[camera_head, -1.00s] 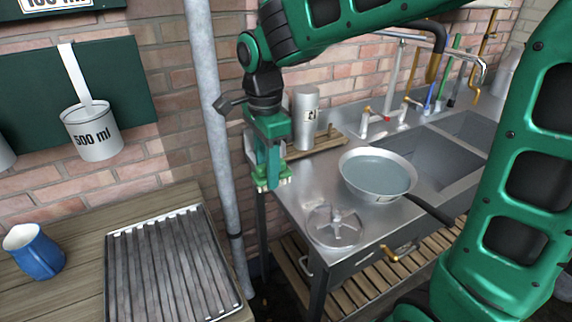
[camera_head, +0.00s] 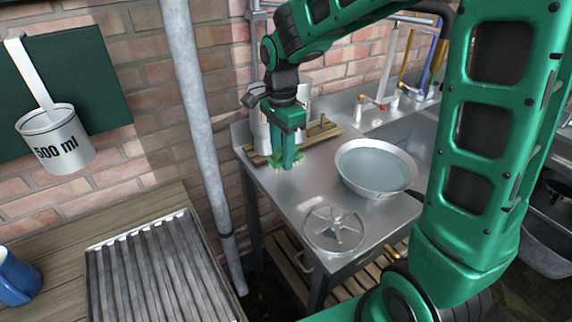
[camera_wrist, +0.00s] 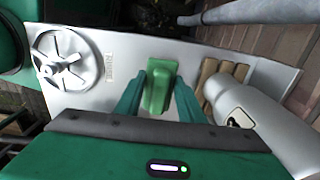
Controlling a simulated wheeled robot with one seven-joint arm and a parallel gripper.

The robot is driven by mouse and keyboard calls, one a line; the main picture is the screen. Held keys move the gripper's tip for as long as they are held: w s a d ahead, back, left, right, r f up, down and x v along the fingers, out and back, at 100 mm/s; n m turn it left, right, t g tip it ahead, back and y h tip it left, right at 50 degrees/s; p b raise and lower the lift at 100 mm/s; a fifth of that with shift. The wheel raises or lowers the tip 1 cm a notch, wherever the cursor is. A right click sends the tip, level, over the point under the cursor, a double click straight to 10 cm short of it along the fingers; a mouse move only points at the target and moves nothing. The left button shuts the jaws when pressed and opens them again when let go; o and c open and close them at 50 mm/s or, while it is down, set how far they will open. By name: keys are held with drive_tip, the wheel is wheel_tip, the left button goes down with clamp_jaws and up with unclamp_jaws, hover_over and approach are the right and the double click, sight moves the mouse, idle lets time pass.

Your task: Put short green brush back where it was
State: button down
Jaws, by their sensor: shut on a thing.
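My gripper (camera_head: 287,158) points down over the left part of the steel counter (camera_head: 300,200), near the white cylindrical container. In the wrist view my gripper (camera_wrist: 158,88) is shut on the short green brush (camera_wrist: 158,84), which sits between the two green fingers. In the head view the brush (camera_head: 272,180) shows as a green shape with pale bristle edges below the fingers. I cannot tell whether it touches the counter.
A pan of water (camera_head: 375,165) and a spoked wheel (camera_head: 335,230) are on the counter. A grey pipe (camera_head: 203,120) rises at the left. A ribbed tray (camera_head: 160,270) lies on the wooden table.

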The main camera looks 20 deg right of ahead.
drive_tip(key=shift+w+d+f, duration=0.2)
drive_tip(key=shift+d+f, duration=0.15)
drive_tip(key=shift+d, duration=0.1)
drive_tip(key=shift+w+d+f, duration=0.2)
drive_tip(key=shift+d+f, duration=0.15)
drive_tip(key=shift+d, duration=0.1)
drive_tip(key=shift+f, duration=1.85)
drive_tip(key=shift+f, duration=0.1)
drive_tip(key=c, duration=1.2)
unclamp_jaws()
